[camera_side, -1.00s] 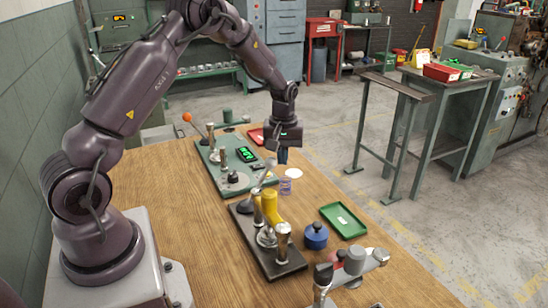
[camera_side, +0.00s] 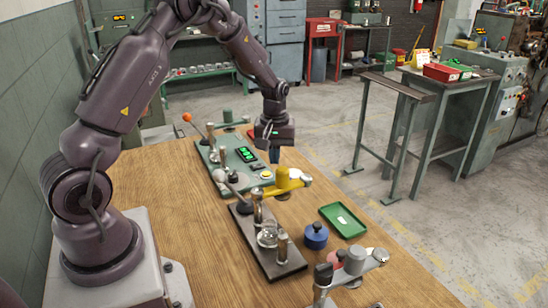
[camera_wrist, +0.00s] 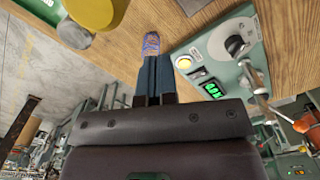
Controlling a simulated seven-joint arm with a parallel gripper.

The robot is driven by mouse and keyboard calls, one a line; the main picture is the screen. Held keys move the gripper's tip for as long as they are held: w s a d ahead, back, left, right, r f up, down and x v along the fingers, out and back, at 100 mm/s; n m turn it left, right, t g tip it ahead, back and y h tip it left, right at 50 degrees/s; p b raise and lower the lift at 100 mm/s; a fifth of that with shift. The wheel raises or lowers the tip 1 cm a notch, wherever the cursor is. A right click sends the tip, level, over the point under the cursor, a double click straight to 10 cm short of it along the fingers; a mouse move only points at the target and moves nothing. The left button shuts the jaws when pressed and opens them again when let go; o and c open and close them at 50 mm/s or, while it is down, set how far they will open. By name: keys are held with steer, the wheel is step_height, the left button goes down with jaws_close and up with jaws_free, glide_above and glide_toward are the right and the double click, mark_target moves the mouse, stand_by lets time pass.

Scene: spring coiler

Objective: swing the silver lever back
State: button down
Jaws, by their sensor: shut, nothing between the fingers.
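The dark base plate (camera_side: 285,268) with the silver coiling fixture stands on the wooden table in the side view. Its silver lever (camera_side: 238,189) has a dark ball end and points up and left. A yellow arm (camera_side: 284,184) with a pale end reaches right from the fixture's far end. My gripper (camera_side: 275,157) is beyond the yellow arm, pointing down, near the green machine's right edge. In the wrist view the blue fingers (camera_wrist: 153,78) are together and empty. The yellow arm also shows there (camera_wrist: 92,12), apart from the fingers.
A green machine (camera_side: 212,172) with a display and an orange-knobbed lever stands behind. A blue pot (camera_side: 315,236), a green tray (camera_side: 343,220) and another clamp-like device (camera_side: 352,262) are at right. A blue-purple patterned piece (camera_wrist: 151,45) lies past my fingertips.

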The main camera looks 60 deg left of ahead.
steer(key=shift+w, duration=0.2)
step_height(320, 180, up, 8)
steer(key=shift+w+f, duration=0.25)
steer(key=shift+w, duration=0.2)
stand_by(0.5)
